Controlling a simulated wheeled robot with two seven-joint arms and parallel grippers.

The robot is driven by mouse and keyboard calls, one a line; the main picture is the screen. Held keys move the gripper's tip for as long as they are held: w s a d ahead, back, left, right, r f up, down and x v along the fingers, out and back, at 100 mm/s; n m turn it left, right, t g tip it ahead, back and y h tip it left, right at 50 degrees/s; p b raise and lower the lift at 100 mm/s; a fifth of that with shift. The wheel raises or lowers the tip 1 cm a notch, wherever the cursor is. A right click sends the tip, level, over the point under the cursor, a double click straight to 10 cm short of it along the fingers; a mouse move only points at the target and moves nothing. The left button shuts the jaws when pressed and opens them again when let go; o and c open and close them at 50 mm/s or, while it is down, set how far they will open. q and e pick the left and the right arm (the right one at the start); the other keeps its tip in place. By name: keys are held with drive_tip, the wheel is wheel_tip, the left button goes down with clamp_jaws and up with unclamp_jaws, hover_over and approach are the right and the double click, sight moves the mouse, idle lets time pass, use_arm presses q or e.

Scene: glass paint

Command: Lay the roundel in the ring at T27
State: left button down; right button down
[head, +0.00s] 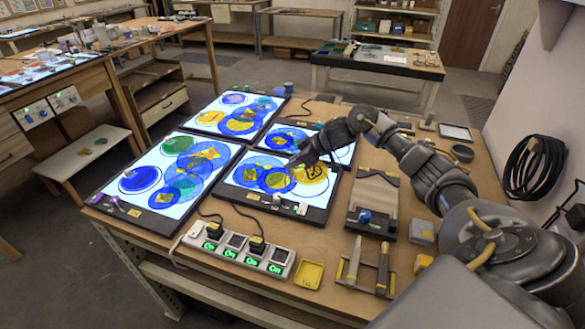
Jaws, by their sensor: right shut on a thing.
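My right gripper (294,162) reaches in from the right and is low over the front right light panel (238,195). It is shut on a small piece, the roundel, which is mostly hidden at the fingertips. Beside and below the fingers on that panel lie a yellow disc (317,172) with dark marks and overlapping blue circles (243,170) with yellow patches. I cannot tell whether the held piece touches the panel. The labels are too small to read, so I cannot pick out T27. My left gripper is not in view.
Other lit panels with coloured circles lie at left (160,200), back (215,130) and behind the gripper (345,155). In front are a switch strip (235,250), a yellow tray (309,274) and a tool rack (366,268). A grey sloped stand (376,200) is close right of the panel.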

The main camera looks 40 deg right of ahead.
sight(292, 170)
drive_tip(key=shift+w+a+f, duration=0.2)
drive_tip(key=shift+w+f, duration=0.25)
wheel_tip(292, 170, down, 2)
drive_tip(key=shift+s+f+p, duration=0.1)
drive_tip(key=shift+p, duration=0.55)
drive_tip(key=shift+d+f, duration=0.1)
drive_tip(key=shift+f, duration=0.3)
drive_tip(key=c, duration=1.3)
unclamp_jaws()
drive_tip(key=shift+r, duration=0.1)
drive_tip(key=b+v, duration=0.1)
drive_tip(key=v, duration=1.1)
drive_tip(key=shift+b, duration=0.4)
